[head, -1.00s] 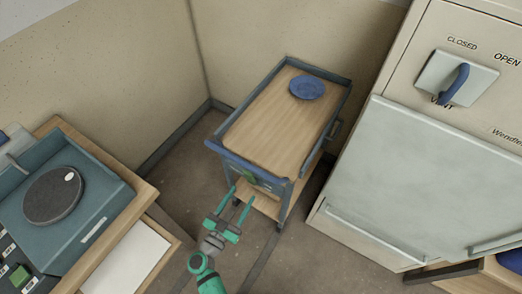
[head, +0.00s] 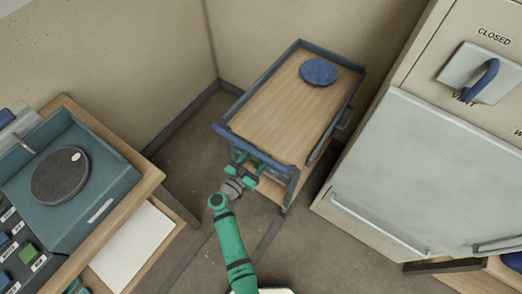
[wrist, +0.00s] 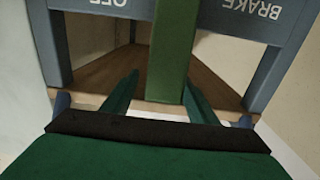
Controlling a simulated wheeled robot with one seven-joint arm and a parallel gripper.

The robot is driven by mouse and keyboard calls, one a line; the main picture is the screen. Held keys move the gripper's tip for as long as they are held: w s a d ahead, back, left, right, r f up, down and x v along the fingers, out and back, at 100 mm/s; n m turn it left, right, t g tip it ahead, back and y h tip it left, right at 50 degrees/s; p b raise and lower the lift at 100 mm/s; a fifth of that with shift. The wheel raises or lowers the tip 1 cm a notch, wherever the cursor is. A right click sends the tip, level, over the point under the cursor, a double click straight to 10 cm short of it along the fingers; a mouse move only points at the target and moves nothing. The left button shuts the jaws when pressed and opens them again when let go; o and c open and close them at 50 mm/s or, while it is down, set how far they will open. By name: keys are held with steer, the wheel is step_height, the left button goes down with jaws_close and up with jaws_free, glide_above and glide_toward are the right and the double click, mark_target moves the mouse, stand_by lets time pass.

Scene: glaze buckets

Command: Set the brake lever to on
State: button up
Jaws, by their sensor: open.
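The brake lever (wrist: 173,55) is a green bar in the wrist view, in front of the cart's blue-grey end panel (wrist: 222,18). The panel shows upside-down "OFF" left of the lever and "BRAKE" right of it; I see no "ON" label. My gripper (wrist: 160,98) is open, with one green finger low on each side of the lever. The right finger is very close to it; I cannot tell whether they touch. In the head view my gripper (head: 246,170) is at the near end of the cart (head: 224,131) and largely hides the lever.
A blue plate (head: 319,72) lies on the cart's wooden top. A pale kiln-like cabinet (head: 415,165) with a blue-handled vent knob stands at right. A bench with a dark wheel (head: 60,176) is at left. Bare floor (head: 185,165) lies between bench and cart.

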steer(key=shift+w, duration=0.4)
steer(key=shift+w, duration=0.15)
